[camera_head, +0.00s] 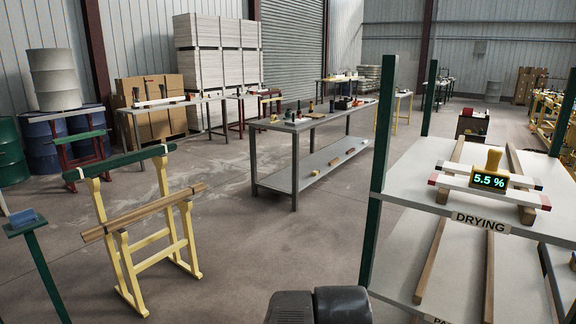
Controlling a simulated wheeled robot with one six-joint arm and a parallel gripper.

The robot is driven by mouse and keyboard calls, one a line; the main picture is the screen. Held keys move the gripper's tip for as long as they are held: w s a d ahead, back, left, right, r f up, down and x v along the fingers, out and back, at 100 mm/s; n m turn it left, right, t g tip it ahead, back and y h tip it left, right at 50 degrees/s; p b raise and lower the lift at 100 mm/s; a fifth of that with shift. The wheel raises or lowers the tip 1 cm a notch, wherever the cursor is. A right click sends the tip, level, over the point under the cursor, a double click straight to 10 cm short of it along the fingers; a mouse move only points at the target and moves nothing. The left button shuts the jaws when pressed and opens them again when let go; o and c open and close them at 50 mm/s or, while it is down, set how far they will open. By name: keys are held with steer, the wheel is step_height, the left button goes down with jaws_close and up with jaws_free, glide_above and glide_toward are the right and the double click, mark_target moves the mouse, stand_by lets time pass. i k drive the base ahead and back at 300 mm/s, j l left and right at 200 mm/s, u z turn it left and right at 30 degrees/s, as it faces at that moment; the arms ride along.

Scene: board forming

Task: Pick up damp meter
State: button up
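The damp meter (490,181) has a yellow body and a dark display that reads "5.5 %" in green. It rests upright on the pale boards (463,180) on the upper shelf of the drying rack at the right. Its display faces me. The dark grey rounded parts at the bottom middle are mine and look like arm links. My gripper does not show, so its fingers and anything in them are hidden from me.
The drying rack (408,163) has green posts, wooden runners and a "DRYING" label. A grey workbench (273,125) stands at the middle with tools on it. Yellow trestles (126,248) holding wood stand at the left. The floor between them is clear.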

mark_target(490, 178)
steer(key=z, duration=1.5)
